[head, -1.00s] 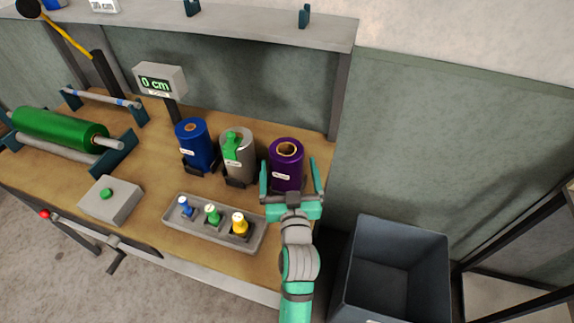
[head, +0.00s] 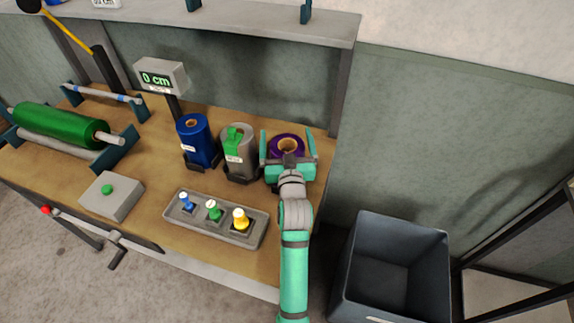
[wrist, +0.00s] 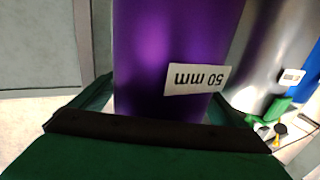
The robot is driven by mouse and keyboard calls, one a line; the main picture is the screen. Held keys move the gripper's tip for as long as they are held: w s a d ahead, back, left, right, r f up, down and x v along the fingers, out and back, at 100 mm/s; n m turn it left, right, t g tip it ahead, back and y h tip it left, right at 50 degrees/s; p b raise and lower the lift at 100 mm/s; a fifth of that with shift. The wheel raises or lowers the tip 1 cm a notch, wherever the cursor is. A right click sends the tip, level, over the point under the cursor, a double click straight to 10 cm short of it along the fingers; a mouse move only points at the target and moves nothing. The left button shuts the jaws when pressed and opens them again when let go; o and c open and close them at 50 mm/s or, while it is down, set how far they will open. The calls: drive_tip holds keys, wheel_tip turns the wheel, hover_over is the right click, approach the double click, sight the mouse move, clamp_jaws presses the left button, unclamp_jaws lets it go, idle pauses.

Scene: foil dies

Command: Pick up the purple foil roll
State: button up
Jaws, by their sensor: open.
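The purple foil roll (head: 287,143) stands upright at the right end of a row of rolls on the workbench; only its top shows in the head view, the rest hidden behind my gripper. My gripper (head: 288,152) is open, with one finger on each side of the roll. In the wrist view the purple roll (wrist: 170,60) fills the middle, its white label reading "50 mm" upside down. The roll stands between the two fingers, and I cannot tell whether they touch it.
A tray (head: 225,236) with small coloured pieces lies in front. A grey bin (head: 348,275) stands right of the bench.

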drive_tip(key=c, duration=2)
drive_tip(key=shift+r, duration=0.1)
drive_tip(key=shift+c, duration=0.7)
